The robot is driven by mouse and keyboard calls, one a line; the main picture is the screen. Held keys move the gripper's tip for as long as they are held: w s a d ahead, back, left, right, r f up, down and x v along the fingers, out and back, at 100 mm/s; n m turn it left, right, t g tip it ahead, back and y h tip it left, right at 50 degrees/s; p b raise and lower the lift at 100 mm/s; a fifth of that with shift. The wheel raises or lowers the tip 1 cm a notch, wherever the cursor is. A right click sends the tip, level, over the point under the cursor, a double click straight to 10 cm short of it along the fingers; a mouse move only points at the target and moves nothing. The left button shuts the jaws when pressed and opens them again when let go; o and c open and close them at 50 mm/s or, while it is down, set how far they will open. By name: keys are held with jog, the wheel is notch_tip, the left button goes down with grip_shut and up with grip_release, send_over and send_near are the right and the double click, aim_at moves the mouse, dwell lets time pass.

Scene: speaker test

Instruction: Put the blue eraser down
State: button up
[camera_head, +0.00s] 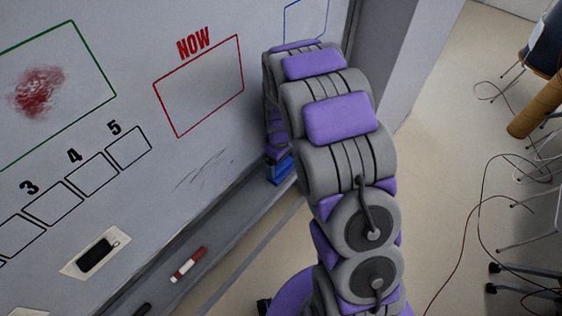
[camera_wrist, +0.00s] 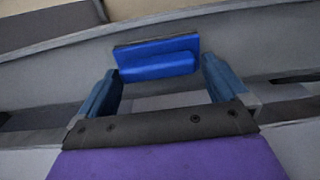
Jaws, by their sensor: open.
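The blue eraser (camera_wrist: 157,58) is in the upper middle of the wrist view, at the grey tray. It has a broad flat back and a thicker block along its lower side. My gripper (camera_wrist: 161,72) is open, with one blue finger to the left and one to the right of the eraser. The eraser lies at and beyond the fingertips, with clear gaps beside it. In the head view a blue patch (camera_head: 281,169) shows at the tray beside my arm; whether it is eraser or finger is unclear. My arm hides most of my gripper there.
The whiteboard (camera_head: 200,150) stands at left, with a red "NOW" box and numbered boxes. A red marker (camera_head: 188,265) lies on the tray (camera_head: 225,245) below it. A black item (camera_head: 97,257) is on the board. Chairs, cables and a brown tube (camera_head: 535,108) are at right.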

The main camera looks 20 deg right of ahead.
aim_at(281, 165)
notch_tip(281, 165, up, 17)
jog(key=shift+f+p, duration=0.15)
jog(key=shift+p, duration=0.2)
jog(key=s+r+m+g, duration=0.1)
jog(key=s+r+m, duration=0.2)
jog(key=s, duration=1.4)
jog(key=s+r+m, duration=0.3)
jog(key=s+m, duration=0.1)
jog(key=s, duration=1.3)
jog(key=shift+s+d+r+g, duration=0.2)
jog(key=shift+g, duration=0.2)
notch_tip(281, 165, down, 7)
jog(key=b, duration=0.7)
jog(key=shift+f, duration=0.1)
